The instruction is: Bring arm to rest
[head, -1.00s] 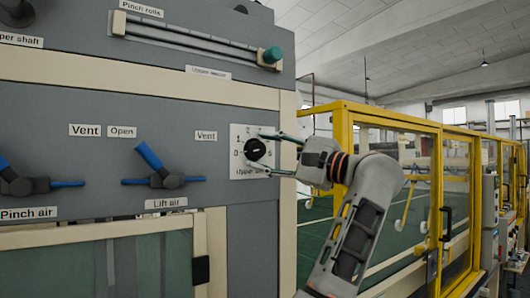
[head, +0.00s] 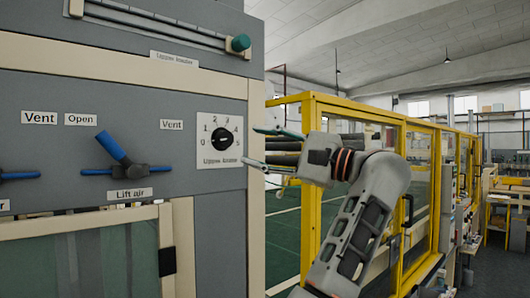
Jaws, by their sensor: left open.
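My left gripper (head: 254,147) is open and empty at the right edge of the grey control panel (head: 60,140). Its fingers point left, one above the other, with a gap between them. The black rotary knob (head: 222,138) sits on a white numbered dial plate (head: 208,158) to the left of the fingertips. The fingers are apart from the knob, and the whole dial face shows. My left arm (head: 365,215) rises from the bottom of the view and bends left at the elbow. My right gripper is not in view.
A blue-handled Lift air valve (head: 120,160) and a slide with a teal knob (head: 238,43) are on the panel. A yellow-framed glazed guard (head: 310,180) stands behind and right of my arm. Open floor (head: 500,265) shows at the lower right.

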